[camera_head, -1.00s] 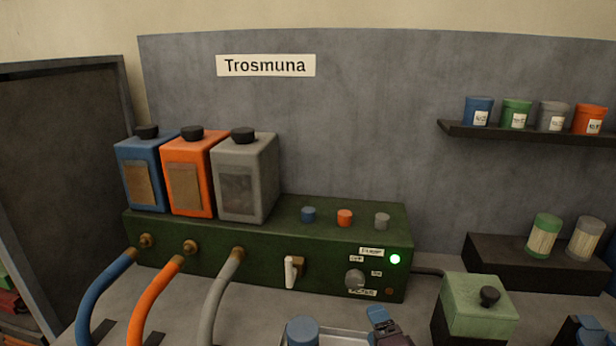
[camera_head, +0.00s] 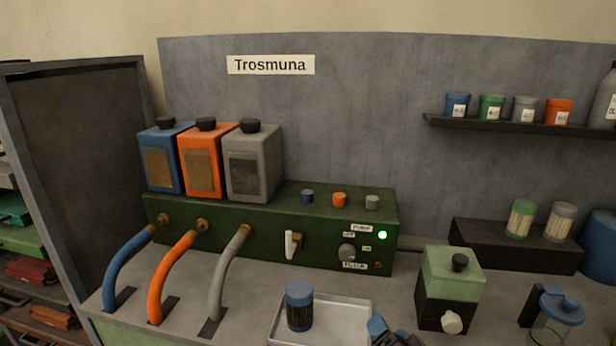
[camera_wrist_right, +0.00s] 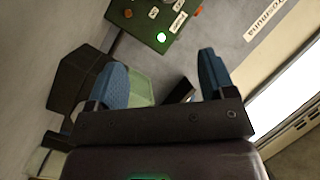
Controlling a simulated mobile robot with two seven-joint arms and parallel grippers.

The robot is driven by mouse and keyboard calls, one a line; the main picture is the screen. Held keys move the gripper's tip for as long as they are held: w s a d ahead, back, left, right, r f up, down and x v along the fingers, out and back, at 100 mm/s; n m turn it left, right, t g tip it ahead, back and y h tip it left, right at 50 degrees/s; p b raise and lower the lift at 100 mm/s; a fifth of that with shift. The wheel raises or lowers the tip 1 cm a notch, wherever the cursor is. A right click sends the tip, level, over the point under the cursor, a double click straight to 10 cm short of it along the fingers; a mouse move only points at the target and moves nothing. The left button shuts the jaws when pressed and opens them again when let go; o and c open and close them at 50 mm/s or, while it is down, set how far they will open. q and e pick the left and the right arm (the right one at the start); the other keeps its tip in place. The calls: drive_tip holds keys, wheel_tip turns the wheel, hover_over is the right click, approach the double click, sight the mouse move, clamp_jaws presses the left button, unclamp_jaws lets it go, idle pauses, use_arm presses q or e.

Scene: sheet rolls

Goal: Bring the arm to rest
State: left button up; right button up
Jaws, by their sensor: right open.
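My right gripper (camera_head: 392,335) shows only in part at the bottom edge of the head view, at the front right of a metal tray (camera_head: 345,312). In the right wrist view the gripper (camera_wrist_right: 163,78) has its two blue fingers spread apart with nothing between them. A blue-capped dark jar (camera_head: 299,306) stands upright in the tray, apart from the gripper. My left gripper is not in view.
A green pump box (camera_head: 270,232) with a lit green lamp stands behind the tray. A light green box with a black knob (camera_head: 452,275) is right of the gripper. A blue-lidded clear jar (camera_head: 556,315) stands farther right. Hoses (camera_head: 170,275) run at the left.

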drive_tip(key=s+d+f+n+g+h, duration=0.1)
drive_tip(key=s+d+f+n, duration=0.1)
drive_tip(key=s, duration=0.6)
drive_tip(key=s+d+f+n+g+h, duration=0.1)
drive_tip(key=s+d+f+n+g, duration=0.1)
drive_tip(key=s+d+f, duration=0.3)
drive_tip(key=s+d+f+n+g+h, duration=0.1)
drive_tip(key=s+d+f+n+g, duration=0.1)
drive_tip(key=s+f, duration=0.5)
drive_tip(key=s+d+n, duration=0.1)
drive_tip(key=s, duration=0.3)
drive_tip(key=shift+s+d+n, duration=0.2)
drive_tip(key=shift+d+n, duration=0.1)
drive_tip(key=shift+d, duration=0.1)
